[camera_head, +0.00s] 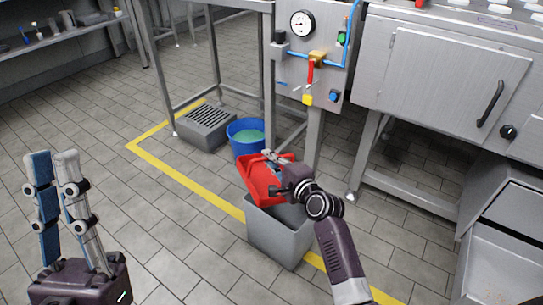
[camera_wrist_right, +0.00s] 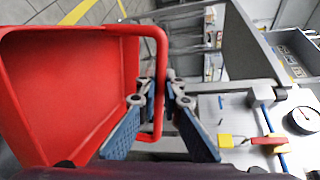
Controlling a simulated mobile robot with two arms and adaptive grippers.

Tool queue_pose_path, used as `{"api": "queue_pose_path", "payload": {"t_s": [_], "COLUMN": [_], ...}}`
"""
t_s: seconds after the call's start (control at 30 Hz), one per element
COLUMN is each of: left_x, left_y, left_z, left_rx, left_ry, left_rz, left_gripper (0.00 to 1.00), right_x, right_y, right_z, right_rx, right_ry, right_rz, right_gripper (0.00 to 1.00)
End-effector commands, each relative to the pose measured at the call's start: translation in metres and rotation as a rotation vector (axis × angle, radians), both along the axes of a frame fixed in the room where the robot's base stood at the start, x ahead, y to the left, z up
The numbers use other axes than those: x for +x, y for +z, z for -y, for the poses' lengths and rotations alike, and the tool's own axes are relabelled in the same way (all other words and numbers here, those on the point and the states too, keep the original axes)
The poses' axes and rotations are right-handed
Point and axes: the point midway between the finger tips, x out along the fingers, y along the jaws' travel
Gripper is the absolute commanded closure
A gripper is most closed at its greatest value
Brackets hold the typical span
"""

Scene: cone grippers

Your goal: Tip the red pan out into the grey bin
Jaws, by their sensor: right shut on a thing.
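The red pan (camera_head: 258,184) is tilted steeply above the back left rim of the grey bin (camera_head: 277,243) in the head view. My right gripper (camera_head: 278,163) is shut on the pan's handle. In the right wrist view the handle bar (camera_wrist_right: 161,85) runs between the fingers, and the red pan (camera_wrist_right: 75,90) fills the left side. The part of its inside that shows there is bare red. The bin stands on the floor; its inside is mostly hidden by the pan and my right arm. My left gripper (camera_head: 53,160) is open and empty at the lower left, away from both.
A panel (camera_head: 311,55) with gauge and valves and a steel cabinet (camera_head: 445,75) are behind and right. Tiled floor at left is clear.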

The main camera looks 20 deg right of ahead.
Motion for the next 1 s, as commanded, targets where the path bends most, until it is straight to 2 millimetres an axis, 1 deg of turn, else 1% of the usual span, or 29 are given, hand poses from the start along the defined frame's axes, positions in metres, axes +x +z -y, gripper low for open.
{"api": "queue_pose_path", "payload": {"t_s": [0.1, 0.47, 0.7, 1.0], "left_x": [0.013, 0.048, 0.068, 0.088], "left_y": [-0.005, -0.03, -0.051, -0.08], "left_z": [0.003, 0.009, 0.012, 0.014], "left_rx": [0.02, 0.078, 0.115, 0.16], "left_ry": [0.003, 0.013, 0.021, 0.028], "left_rz": [-0.063, -0.251, -0.379, -0.538], "left_gripper": [0.85, 0.85, 0.85, 0.85], "right_x": [0.0, -0.001, -0.001, -0.002], "right_y": [0.002, 0.002, 0.002, 0.002], "right_z": [-0.002, -0.008, -0.013, -0.017], "right_rx": [-0.018, -0.077, -0.116, -0.167], "right_ry": [0.0, 0.0, 0.001, 0.0], "right_rz": [0.003, 0.012, 0.017, 0.024], "right_gripper": [1.0, 1.0, 1.0, 1.0]}}
